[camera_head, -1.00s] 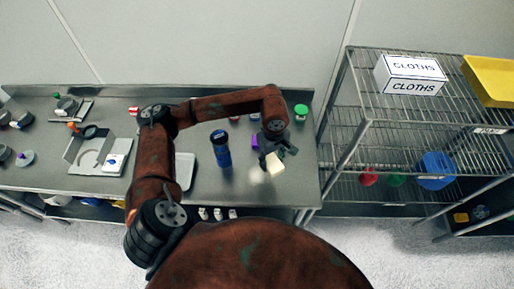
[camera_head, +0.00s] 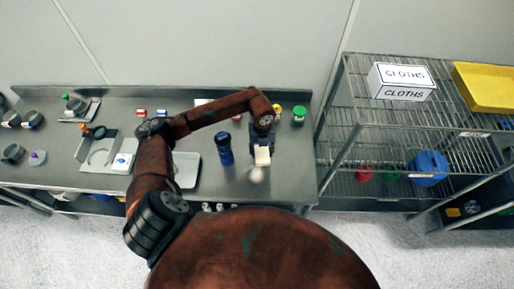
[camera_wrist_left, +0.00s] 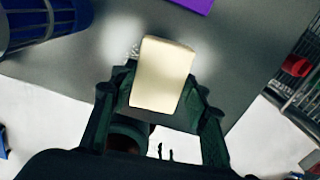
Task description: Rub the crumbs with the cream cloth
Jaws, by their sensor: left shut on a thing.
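The cream cloth (camera_head: 262,157) is a small pale block in my left gripper (camera_head: 262,144), over the right part of the steel table. In the left wrist view the cloth (camera_wrist_left: 163,75) sits between the two dark fingers of the left gripper (camera_wrist_left: 158,100), which are shut on it. Small whitish specks that look like crumbs (camera_wrist_left: 132,50) show on the table just left of the cloth's far end. Whether the cloth touches the table is hard to tell. In the head view the crumbs cannot be made out clearly beside a bright patch. My right gripper is not in view.
A blue bottle (camera_head: 224,149) stands left of the cloth. It also shows in the wrist view (camera_wrist_left: 45,22). A purple thing (camera_wrist_left: 192,4) lies beyond the cloth. A green-topped jar (camera_head: 299,114) stands further back. A wire rack with a cloths box (camera_head: 402,81) is at right.

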